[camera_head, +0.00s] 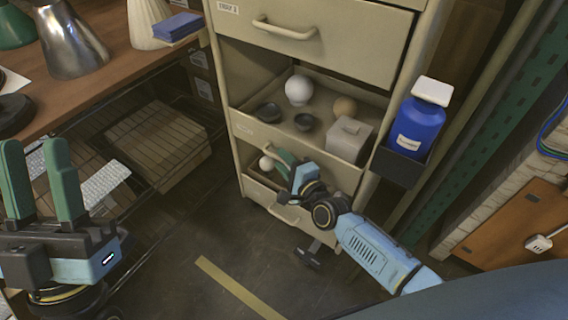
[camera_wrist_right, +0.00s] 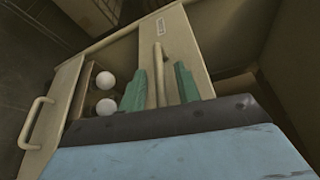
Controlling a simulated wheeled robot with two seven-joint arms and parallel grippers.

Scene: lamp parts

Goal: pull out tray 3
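A beige cabinet has several trays with bar handles. The middle tray (camera_head: 345,93) is out and holds a white globe, dark cups, a tan ball and a box. Its labelled front (camera_wrist_right: 165,55) shows in the right wrist view, with its handle (camera_wrist_right: 158,75); the label is too small to read. A lower tray (camera_head: 262,196) is partly out with white balls (camera_wrist_right: 105,92) inside. My right gripper (camera_head: 287,166) is open, its fingers on either side of the middle front's handle; I cannot tell whether they touch it. My left gripper (camera_head: 35,147) is open and empty at the left.
The top drawer (camera_head: 330,40) looks shut. A blue bottle (camera_head: 418,125) stands in a dark holder on the cabinet's right side. A wooden table (camera_head: 115,62) with lamp shades and a wire shelf with boxes (camera_head: 155,140) stand left. The floor before the cabinet is mostly clear.

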